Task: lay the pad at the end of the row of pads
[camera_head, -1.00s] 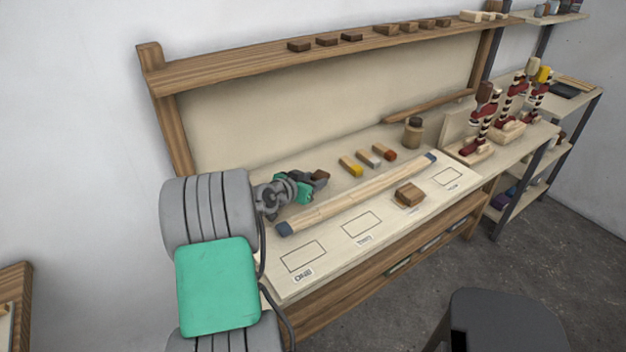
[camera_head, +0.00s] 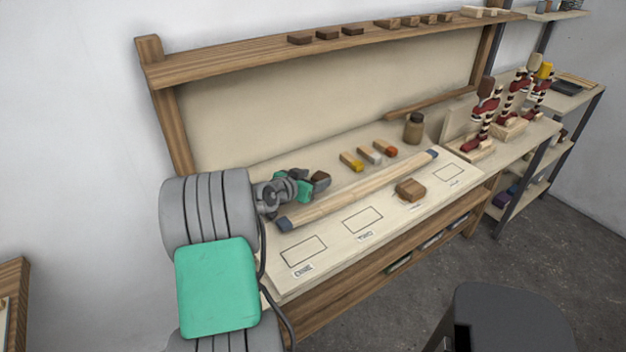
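A short row of pads lies on the bench: one with a yellow end (camera_head: 351,162), one with a pale grey end (camera_head: 370,155) and one with a red end (camera_head: 386,148). My gripper (camera_head: 318,182), with green and dark parts, is to the left of the yellow-ended pad. A small dark brown pad (camera_head: 321,178) shows at its fingertips, and the fingers appear closed on it. The fingers hide part of it, and its height above the bench is hard to judge.
A long pale wooden bar (camera_head: 360,191) with dark ends lies in front of the row. A brown block (camera_head: 410,189) sits near outlined boxes on the bench (camera_head: 331,236). A brown jar (camera_head: 413,129) stands right of the row. Small blocks line the shelf (camera_head: 225,69) above.

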